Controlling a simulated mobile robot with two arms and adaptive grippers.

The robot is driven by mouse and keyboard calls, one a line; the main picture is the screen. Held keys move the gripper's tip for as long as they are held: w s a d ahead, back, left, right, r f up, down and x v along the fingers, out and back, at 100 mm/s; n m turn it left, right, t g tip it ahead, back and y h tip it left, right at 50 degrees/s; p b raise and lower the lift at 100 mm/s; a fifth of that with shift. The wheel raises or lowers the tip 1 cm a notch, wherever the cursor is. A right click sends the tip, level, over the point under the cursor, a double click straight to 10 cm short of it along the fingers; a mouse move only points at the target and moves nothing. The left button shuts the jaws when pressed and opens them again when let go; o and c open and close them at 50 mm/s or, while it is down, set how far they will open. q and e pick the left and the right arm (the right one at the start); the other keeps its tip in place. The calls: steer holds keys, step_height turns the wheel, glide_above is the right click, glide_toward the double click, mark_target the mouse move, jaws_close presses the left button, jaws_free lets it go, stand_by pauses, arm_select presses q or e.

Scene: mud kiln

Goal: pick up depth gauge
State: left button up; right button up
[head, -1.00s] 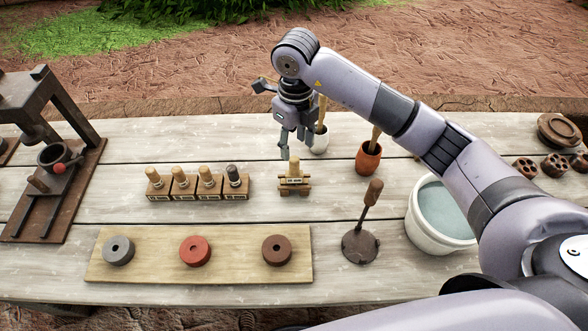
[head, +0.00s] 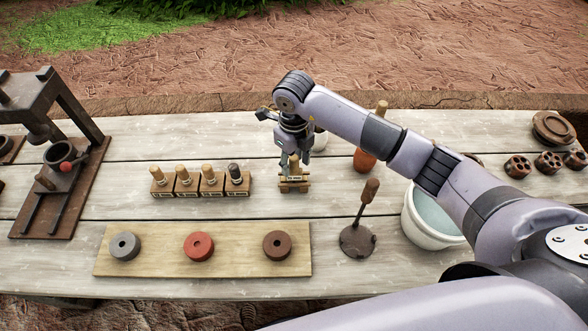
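A small wooden piece with a pale label, which I take to be the depth gauge (head: 294,178), sits on a little brown stand (head: 301,188) in the middle of the table. Its upper handle is partly hidden by my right gripper. My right gripper (head: 295,163) points down right over it, its fingers spread on either side of the handle. The fingers look open, and no grip on it shows. My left gripper is not in view.
Several labelled blocks with knobs (head: 200,182) stand in a row to the left. In front lies a board (head: 160,262) with three discs. A round-based tool with an upright handle (head: 358,240) and a white bucket (head: 425,232) stand to the right. A press (head: 50,190) is at far left.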

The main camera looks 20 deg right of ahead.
jaws_close()
stand_by(0.4)
steer(key=shift+r, duration=0.1)
step_height(320, 180, up, 11)
steer(key=b, duration=0.3)
steer(key=shift+w, duration=0.1)
step_height(320, 180, up, 9)
steer(key=shift+c, duration=2.2)
jaws_free()
jaws_close()
